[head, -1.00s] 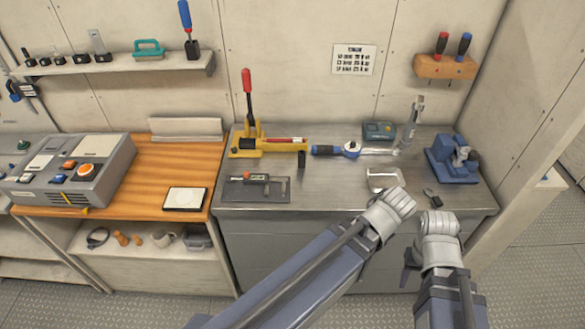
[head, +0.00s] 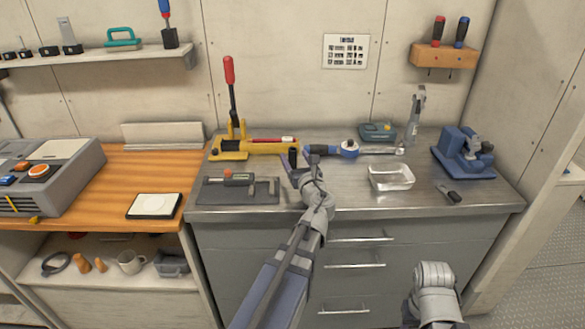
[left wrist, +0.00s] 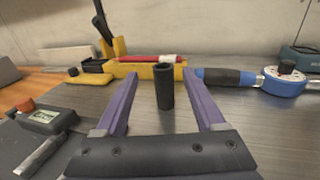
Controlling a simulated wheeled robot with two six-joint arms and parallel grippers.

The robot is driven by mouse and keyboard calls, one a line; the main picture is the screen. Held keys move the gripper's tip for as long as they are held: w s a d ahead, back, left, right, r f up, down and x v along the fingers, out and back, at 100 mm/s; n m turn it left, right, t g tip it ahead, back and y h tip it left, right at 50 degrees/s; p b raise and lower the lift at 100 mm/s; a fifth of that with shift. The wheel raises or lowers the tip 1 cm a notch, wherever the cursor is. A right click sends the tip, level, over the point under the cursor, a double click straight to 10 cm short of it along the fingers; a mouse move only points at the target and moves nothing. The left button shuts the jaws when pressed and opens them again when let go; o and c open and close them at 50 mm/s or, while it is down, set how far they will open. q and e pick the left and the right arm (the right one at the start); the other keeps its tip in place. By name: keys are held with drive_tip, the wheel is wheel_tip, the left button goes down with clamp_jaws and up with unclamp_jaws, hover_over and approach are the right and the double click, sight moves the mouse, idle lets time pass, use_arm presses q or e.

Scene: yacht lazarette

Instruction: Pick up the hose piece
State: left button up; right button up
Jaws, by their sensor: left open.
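The hose piece (head: 293,156) is a short black tube standing upright on the metal workbench (head: 240,211), in front of the yellow tool. It also shows in the left wrist view (left wrist: 164,88), with a dark open top. My left gripper (head: 299,163) is open at the hose piece. In the left wrist view its purple fingers (left wrist: 162,80) point forward with the tube between them; there are gaps on both sides. My right arm is low at the right in the head view, in front of the drawers; its jaws do not show clearly.
The yellow tool (head: 258,147) with a red-handled lever stands behind. A blue torque wrench (head: 348,149) lies to the right and a grey plate with a gauge (head: 238,189) to the left. A metal tray (head: 391,178) and blue vise (head: 463,160) are further right.

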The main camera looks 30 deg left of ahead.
use_arm(q)
drive_tip(key=shift+x, duration=1)
drive_tip(key=shift+f+x, duration=0.1)
drive_tip(key=shift+x, duration=1.35)
drive_tip(key=shift+f+x, duration=0.15)
drive_tip(key=shift+x, duration=1.3)
drive_tip(key=shift+w+d, duration=0.15)
drive_tip(key=shift+w, duration=0.05)
drive_tip(key=shift+c, duration=0.3)
clamp_jaws()
